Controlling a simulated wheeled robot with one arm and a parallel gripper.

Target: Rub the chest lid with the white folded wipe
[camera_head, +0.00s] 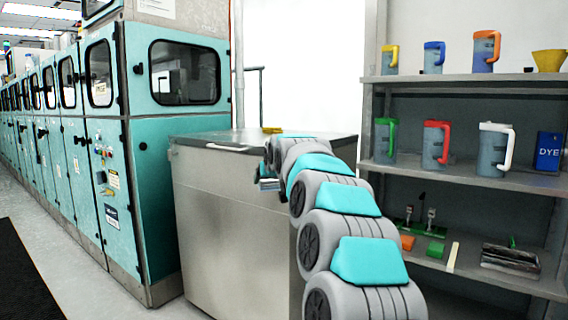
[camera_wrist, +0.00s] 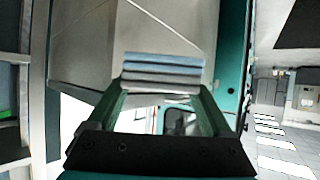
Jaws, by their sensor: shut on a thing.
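The chest (camera_head: 235,220) is a large grey metal box with a dark flat lid (camera_head: 205,139) and a handle bar along its front edge. My gripper (camera_wrist: 163,88) is shut on a folded wipe (camera_wrist: 160,70), which shows as stacked blue-grey and whitish layers between the two green fingers. In the head view my gripper is mostly hidden behind my arm, and a bit of the wipe (camera_head: 268,184) seems to show in front of the chest, lower than the lid. In the wrist view grey metal panels of the chest (camera_wrist: 165,30) lie beyond the wipe, apparently apart from it.
A small yellow thing (camera_head: 272,130) lies on the lid near its back. Teal machine cabinets (camera_head: 150,170) stand close on the left. A shelf rack (camera_head: 470,175) with jugs, a blue DYE box (camera_head: 550,151) and small items stands on the right.

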